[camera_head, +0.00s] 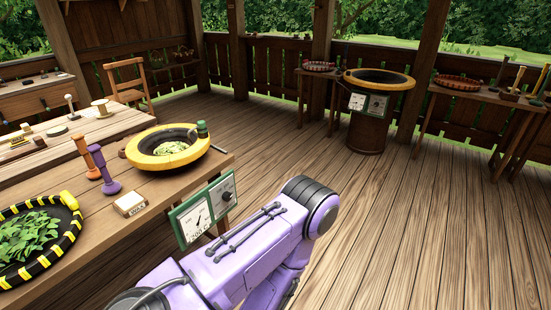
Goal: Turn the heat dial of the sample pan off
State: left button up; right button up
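The sample pan (194,157), a small black pan with a wide yellow rim, sits at the right end of the wooden table. Green leaves lie in it. Below it, at the table's front edge, are two green-framed panels. The left one is a white gauge (192,222) with a "200 C" label. The right one is dark and bears the heat dial (227,196), a round black knob with a pale mark. The dial's exact setting is too small to read. A purple and black link of mine fills the bottom middle, close in front of the panels. Neither gripper shows.
A tray of leaves (70,200) with a black and yellow rim, a small labelled block (130,204) and upright orange and purple tools stand on the table. A larger yellow-rimmed pan (379,73) stands at the back. The plank floor (440,220) at right is clear.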

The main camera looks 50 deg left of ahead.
aim_at(226, 196)
jog(key=u, duration=0.1)
jog(key=i, duration=1.35)
jog(key=u, duration=1.05)
jog(key=i, duration=0.8)
jog(key=u, duration=1.35)
jog(key=i, duration=0.5)
jog(key=u, duration=0.4)
